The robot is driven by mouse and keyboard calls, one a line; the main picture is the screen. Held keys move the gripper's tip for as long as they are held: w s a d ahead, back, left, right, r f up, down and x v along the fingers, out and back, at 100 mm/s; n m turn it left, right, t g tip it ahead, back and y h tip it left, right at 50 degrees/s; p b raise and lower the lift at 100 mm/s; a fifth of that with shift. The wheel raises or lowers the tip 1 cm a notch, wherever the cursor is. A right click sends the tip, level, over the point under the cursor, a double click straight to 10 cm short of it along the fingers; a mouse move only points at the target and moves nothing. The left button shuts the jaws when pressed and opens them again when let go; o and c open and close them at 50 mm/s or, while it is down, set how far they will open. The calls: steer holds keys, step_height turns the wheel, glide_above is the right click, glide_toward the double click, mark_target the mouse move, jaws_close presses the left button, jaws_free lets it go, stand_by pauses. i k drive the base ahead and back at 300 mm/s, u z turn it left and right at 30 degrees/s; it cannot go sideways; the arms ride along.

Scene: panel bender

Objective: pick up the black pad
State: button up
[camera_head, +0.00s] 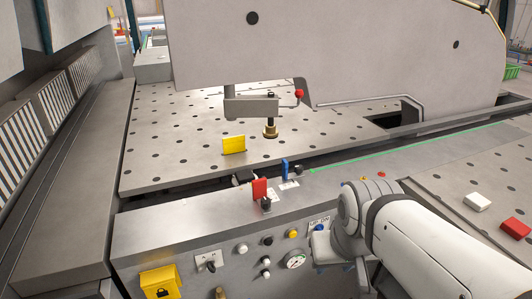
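I cannot pick out a black pad with certainty. A small dark piece (243,177) lies at the front edge of the perforated table, left of the red tab, but it is too small to identify. My arm reaches in from the lower right, and its wrist stands in front of the control panel. The gripper's fingertips do not show clearly; the wrist and the frame's lower edge hide that area. I see nothing held.
The perforated table (185,120) lies under a large grey machine body (340,45). A yellow block (234,144) stands on it. A red tab (260,189) and blue tab (285,168) stand on the panel ledge. White (477,202) and red (515,229) blocks lie right.

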mark_target(242, 177)
steer(key=i, duration=1.05)
steer(key=u, duration=0.6)
